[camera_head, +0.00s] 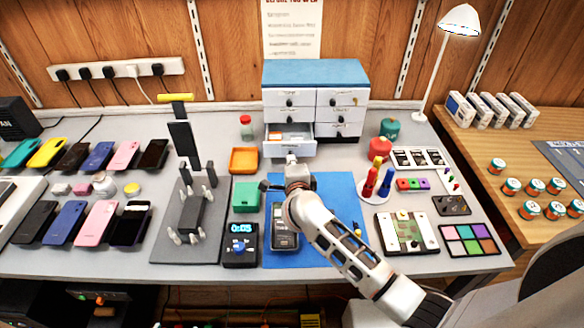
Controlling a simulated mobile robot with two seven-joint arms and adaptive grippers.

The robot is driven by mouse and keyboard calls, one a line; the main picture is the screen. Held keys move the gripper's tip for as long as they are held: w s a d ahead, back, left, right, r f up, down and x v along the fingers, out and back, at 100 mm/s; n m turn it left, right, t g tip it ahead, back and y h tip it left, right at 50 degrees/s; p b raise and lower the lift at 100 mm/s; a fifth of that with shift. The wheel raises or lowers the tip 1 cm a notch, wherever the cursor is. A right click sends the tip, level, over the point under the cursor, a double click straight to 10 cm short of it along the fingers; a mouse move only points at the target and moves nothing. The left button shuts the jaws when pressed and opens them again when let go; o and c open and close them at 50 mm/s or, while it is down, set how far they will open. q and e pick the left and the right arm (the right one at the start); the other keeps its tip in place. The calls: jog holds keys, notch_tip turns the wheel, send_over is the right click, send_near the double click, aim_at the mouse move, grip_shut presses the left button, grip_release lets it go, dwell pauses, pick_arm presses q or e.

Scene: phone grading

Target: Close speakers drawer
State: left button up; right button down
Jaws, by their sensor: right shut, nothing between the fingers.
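A small drawer cabinet (316,76) with a blue top and white drawer fronts stands at the back of the workbench. Its bottom left drawer (290,149) is pulled out toward me, and small items show inside it. The other drawers look closed. My right gripper (291,160) is shut and empty, just in front of the open drawer's front; I cannot tell whether it touches it. My right arm reaches in from the lower right across the blue mat (342,193). My left gripper is not in view.
An orange tray (244,160) and a green box (246,196) sit left of my gripper. Red and blue screwdrivers (370,184) stand in a holder to the right. Phones (97,222) cover the left side. A white lamp (459,20) stands at the back right.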

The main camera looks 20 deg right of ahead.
aim_at(291, 143)
jog(key=w+d, duration=0.1)
jog(key=w, duration=0.5)
jog(key=w+d+b, duration=0.1)
jog(key=w, duration=0.2)
jog(key=shift+d+f, duration=0.1)
jog(key=shift+d, duration=0.2)
jog(key=shift+w+d, duration=0.15)
jog(key=shift+w, duration=0.3)
